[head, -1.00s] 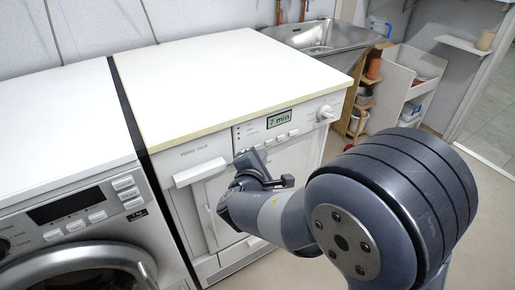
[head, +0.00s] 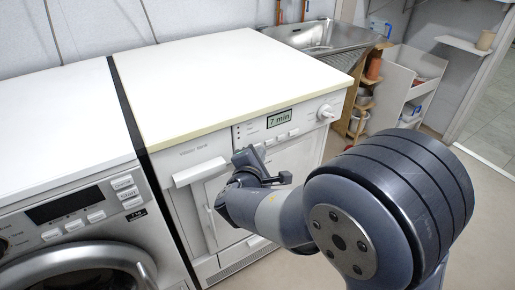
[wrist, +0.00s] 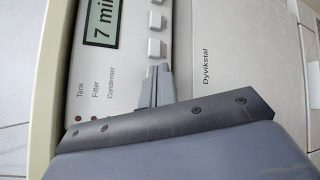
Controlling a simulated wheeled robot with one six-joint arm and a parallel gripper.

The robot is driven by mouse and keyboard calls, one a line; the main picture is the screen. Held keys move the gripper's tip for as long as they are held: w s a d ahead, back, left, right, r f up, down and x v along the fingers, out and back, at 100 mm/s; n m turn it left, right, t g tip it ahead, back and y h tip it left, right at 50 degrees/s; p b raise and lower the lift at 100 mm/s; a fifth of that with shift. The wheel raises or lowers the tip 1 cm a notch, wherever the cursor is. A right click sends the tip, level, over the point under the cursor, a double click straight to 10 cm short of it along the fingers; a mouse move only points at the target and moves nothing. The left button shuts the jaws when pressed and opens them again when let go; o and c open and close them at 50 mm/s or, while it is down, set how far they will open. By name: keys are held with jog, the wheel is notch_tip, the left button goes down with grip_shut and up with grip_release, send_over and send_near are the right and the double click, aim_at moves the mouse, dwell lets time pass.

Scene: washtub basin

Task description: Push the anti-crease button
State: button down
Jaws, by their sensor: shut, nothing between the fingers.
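The dryer front panel holds a display reading "7 min" (head: 279,119), which also shows in the wrist view (wrist: 102,24). Beside the display is a row of small square push buttons (head: 282,137). No button label is readable, so I cannot tell which is anti-crease. My gripper (head: 251,157) is shut and empty in front of the panel, at the left end of the row. In the wrist view its fingertips (wrist: 158,68) are close beside the nearest button (wrist: 157,48). I cannot tell whether they touch it.
A round knob (head: 325,112) is on the panel's right, and a drawer handle (head: 199,172) on its left. A washing machine (head: 70,215) stands to the left.

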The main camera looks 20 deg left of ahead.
dwell(0.4)
jog(key=shift+s+d+b, duration=0.3)
jog(key=shift+d+b, duration=0.05)
jog(key=shift+b, duration=0.15)
jog(key=s+d+b, duration=0.2)
jog(key=s+d, duration=0.2)
jog(key=shift+d, duration=0.3)
